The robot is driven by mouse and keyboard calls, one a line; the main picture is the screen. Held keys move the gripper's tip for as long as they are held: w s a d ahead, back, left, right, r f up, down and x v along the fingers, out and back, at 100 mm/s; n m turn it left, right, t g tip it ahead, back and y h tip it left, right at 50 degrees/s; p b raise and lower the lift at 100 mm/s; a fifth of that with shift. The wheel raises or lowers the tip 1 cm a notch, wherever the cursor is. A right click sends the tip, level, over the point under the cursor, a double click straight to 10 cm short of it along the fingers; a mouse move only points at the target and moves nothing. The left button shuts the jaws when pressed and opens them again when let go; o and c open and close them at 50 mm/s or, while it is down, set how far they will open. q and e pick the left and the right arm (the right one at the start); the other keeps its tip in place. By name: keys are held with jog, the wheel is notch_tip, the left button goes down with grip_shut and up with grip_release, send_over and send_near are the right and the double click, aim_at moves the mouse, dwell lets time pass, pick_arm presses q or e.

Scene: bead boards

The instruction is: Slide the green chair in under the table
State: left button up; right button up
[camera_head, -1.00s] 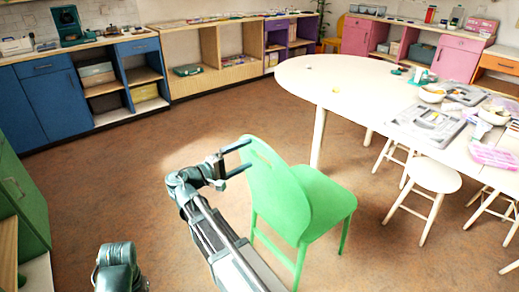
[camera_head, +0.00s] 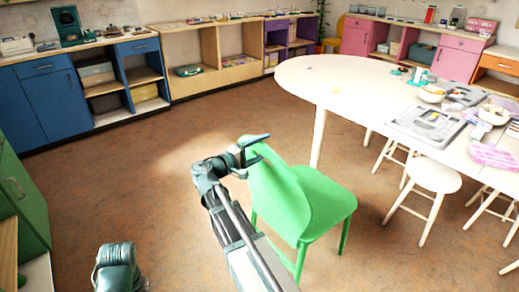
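The green chair (camera_head: 318,204) stands upright on the brown floor in front of the near left end of the white table (camera_head: 345,90). Its seat is on the right, towards the table, and its backrest is on the left. My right gripper (camera_head: 265,148) is at the upper left edge of the backrest. Its two dark fingers are apart, overlapping the backrest in the picture; I cannot tell if they touch it. Only a part of my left arm shows at the bottom left, and its gripper is out of view.
White stools, one with a round seat (camera_head: 434,175), stand along the table's near side, right of the chair. Trays (camera_head: 428,124) and bowls lie on the table's right part. Blue cabinets (camera_head: 60,100) and wooden shelves line the back. The floor left of the chair is clear.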

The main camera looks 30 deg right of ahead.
grip_shut()
jog(key=shift+s+a+f, duration=0.1)
jog(key=shift+f, duration=0.15)
dwell(0.6)
